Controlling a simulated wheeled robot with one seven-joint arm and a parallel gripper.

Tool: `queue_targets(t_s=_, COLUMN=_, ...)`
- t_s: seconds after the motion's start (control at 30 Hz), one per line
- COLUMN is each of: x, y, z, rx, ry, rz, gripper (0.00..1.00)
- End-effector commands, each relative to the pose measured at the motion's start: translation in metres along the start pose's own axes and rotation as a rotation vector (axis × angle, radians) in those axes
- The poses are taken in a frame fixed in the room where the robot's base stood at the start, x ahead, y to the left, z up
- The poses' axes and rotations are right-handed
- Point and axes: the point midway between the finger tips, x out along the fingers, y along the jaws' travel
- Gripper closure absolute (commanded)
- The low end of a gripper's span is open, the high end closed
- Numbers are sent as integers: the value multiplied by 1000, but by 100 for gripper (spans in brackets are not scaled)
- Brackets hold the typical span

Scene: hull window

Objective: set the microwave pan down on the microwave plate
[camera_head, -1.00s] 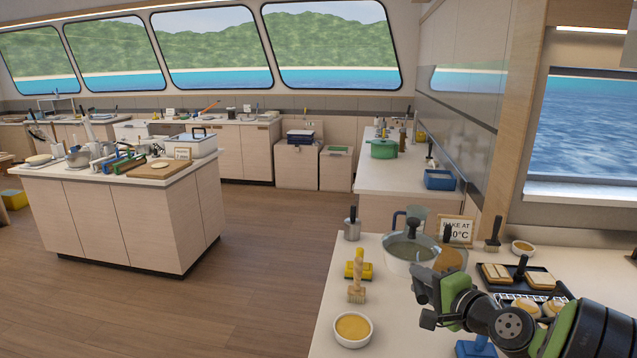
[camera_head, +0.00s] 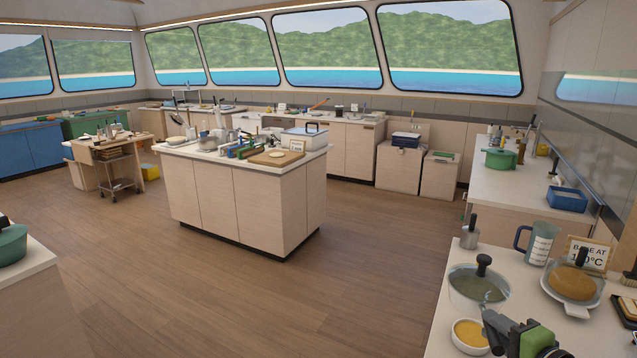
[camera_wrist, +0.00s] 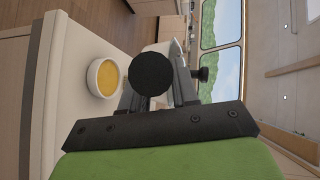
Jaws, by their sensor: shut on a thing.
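The microwave pan (camera_head: 478,290) is a clear round pan with a black lid knob, at the lower right of the head view. My gripper (camera_head: 490,303) is shut on it at its near side. In the wrist view my gripper (camera_wrist: 158,66) points at the pan, whose pale side (camera_wrist: 166,48) shows partly behind a dark round part between the jaws. The pan looks upright; whether it is clear of the counter I cannot tell. I cannot make out a microwave plate in either view.
A bowl of yellow filling (camera_head: 470,335) stands close to the pan on the counter. A mug (camera_head: 537,243), a metal pot (camera_head: 469,236) and a glass dish with a brown loaf (camera_head: 573,284) stand around it. Open wooden floor lies left, up to the island (camera_head: 240,195).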

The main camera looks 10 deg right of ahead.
Motion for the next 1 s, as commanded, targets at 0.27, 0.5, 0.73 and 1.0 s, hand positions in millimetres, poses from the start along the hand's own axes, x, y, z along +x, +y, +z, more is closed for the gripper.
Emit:
queue_targets(t_s=0.27, x=40, y=46, z=60, rx=-46, ry=-226, rz=-24, gripper=100)
queue_targets(t_s=0.5, x=69, y=95, z=149, rx=-113, ry=-509, rz=-48, gripper=100)
queue_targets(t_s=0.73, x=73, y=123, z=219, rx=-166, ry=-709, rz=-65, gripper=100)
queue_targets(t_s=1.0, x=72, y=132, z=244, rx=-188, ry=-776, rz=-70, gripper=100)
